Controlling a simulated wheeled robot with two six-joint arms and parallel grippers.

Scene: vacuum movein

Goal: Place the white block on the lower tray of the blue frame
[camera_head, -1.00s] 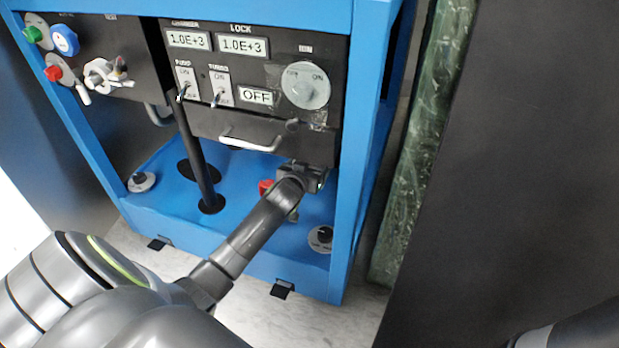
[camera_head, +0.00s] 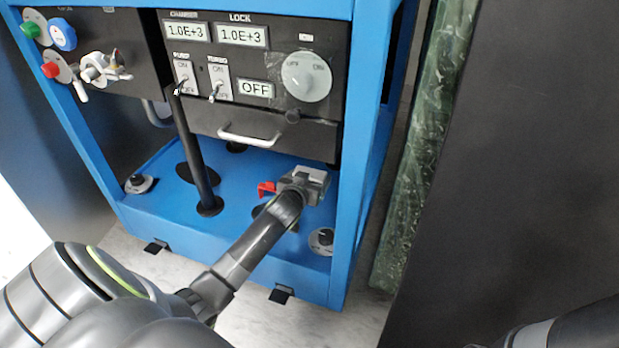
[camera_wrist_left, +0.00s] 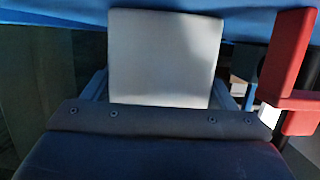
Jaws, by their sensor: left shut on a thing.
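The blue frame (camera_head: 352,170) stands ahead, with its lower tray (camera_head: 235,182) a blue deck under the black panels. My left gripper (camera_head: 302,186) reaches over the right part of this tray, below the drawer-like panel. It is shut on the white block (camera_head: 315,174), whose pale top shows at the gripper's far end. In the left wrist view the block (camera_wrist_left: 165,55) is a grey-white face between the fingers (camera_wrist_left: 163,92). I cannot tell whether the block touches the tray. My right gripper is out of view; only part of that arm shows at lower right.
A red part (camera_head: 266,188) is just left of the gripper; it also shows in the wrist view (camera_wrist_left: 291,70). A black post (camera_head: 194,150) rises from the tray. A panel with a silver handle (camera_head: 250,136) overhangs. A round knob (camera_head: 322,240) sits at the tray's front right.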

